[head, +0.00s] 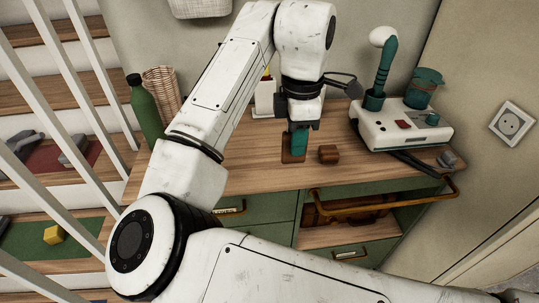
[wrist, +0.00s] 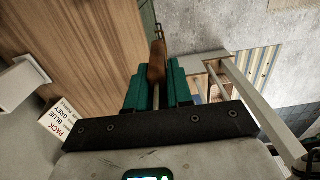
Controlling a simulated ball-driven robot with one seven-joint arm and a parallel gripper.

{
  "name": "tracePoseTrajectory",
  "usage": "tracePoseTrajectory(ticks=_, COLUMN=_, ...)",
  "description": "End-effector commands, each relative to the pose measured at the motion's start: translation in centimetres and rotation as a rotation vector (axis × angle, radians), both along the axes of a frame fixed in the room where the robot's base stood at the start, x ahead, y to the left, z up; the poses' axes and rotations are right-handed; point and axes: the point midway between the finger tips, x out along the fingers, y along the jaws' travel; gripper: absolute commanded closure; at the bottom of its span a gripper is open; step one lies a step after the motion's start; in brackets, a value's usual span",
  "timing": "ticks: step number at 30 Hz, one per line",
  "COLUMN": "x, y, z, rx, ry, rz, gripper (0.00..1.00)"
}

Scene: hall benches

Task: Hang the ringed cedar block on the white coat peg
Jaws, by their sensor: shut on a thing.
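My gripper (head: 300,143) is low over the wooden bench top, its teal fingers shut on the ringed cedar block (head: 289,156). In the wrist view the brown block (wrist: 157,62) shows beyond the teal fingers. A thin pale strip between the fingers looks like its ring seen edge-on. I cannot tell whether the block touches the bench. I cannot make out the white coat peg in either view.
A second brown block (head: 328,154) lies just right of my gripper. A white machine (head: 400,128) with teal parts stands at the right. A green bottle (head: 146,108) and wicker basket (head: 162,88) stand left. White bars (head: 96,75) cross the far left.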

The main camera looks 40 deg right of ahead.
Motion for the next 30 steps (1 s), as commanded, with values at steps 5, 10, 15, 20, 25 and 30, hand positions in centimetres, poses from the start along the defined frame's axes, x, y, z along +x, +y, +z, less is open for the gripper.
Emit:
tracePoseTrajectory(ticks=5, x=3.7, y=-1.2, z=-2.0, rx=-0.002, ry=0.005, rz=0.003, gripper=1.0)
tracePoseTrajectory(ticks=10, x=7.3, y=-2.3, z=-3.8, rx=-0.001, ry=0.006, rz=0.002, gripper=1.0)
tracePoseTrajectory(ticks=15, x=9.5, y=-2.9, z=-6.8, rx=-0.003, ry=0.004, rz=0.0, gripper=1.0)
tracePoseTrajectory(ticks=20, x=10.7, y=-3.1, z=-7.8, rx=0.0, ry=0.002, rz=0.0, gripper=1.0)
tracePoseTrajectory(ticks=25, x=11.5, y=-3.3, z=-8.9, rx=0.0, ry=0.002, rz=0.001, gripper=1.0)
tracePoseTrajectory(ticks=30, x=11.9, y=-3.4, z=-10.8, rx=0.0, ry=0.002, rz=0.001, gripper=1.0)
